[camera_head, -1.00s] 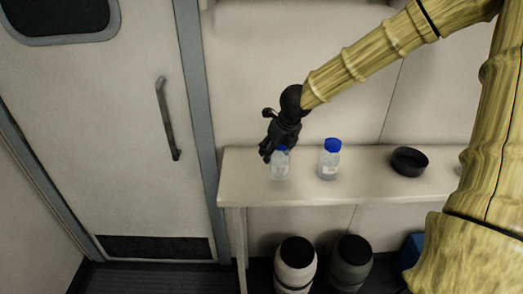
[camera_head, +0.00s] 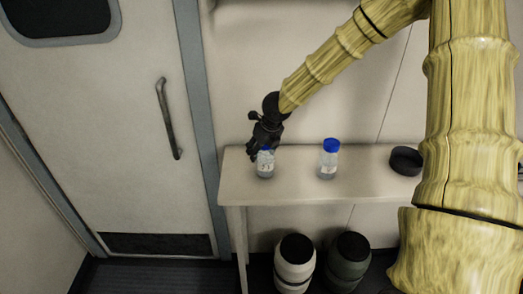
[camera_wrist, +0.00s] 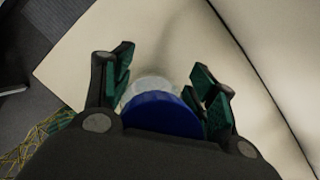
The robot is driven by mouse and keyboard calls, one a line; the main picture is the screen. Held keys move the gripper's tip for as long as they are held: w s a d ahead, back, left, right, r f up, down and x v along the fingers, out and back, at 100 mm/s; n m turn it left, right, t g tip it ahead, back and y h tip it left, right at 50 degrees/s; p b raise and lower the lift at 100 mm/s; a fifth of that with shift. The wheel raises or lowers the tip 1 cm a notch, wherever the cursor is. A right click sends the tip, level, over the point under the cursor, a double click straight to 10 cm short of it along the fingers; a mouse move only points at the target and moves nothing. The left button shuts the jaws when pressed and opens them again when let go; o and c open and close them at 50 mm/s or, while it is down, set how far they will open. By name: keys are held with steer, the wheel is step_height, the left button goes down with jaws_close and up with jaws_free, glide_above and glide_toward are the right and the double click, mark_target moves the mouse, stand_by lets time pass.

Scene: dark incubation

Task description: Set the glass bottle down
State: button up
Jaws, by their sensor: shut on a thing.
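A clear glass bottle with a blue cap (camera_head: 265,166) is at the left end of the bench (camera_head: 300,190). My gripper (camera_head: 262,146) is above it, with its fingers around the cap. In the wrist view the blue cap (camera_wrist: 163,113) sits between the two fingers of my gripper (camera_wrist: 160,95), which is shut on it. The bottle looks upright; whether its base touches the bench I cannot tell. A second clear bottle with a blue cap (camera_head: 329,160) stands upright on the bench to the right.
A black round dish (camera_head: 406,161) sits on the bench further right, partly behind my arm. A white drum (camera_head: 295,264) and a dark green drum (camera_head: 349,262) stand below the bench. A door (camera_head: 110,130) is to the left.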

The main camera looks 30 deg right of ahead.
steer(key=shift+f, duration=0.4)
steer(key=shift+f, duration=0.1)
steer(key=o, duration=1.4)
steer(key=shift+r, duration=0.2)
steer(key=shift+b+v, duration=0.85)
steer(key=shift+v, duration=5.15)
steer(key=shift+s+f, duration=0.1)
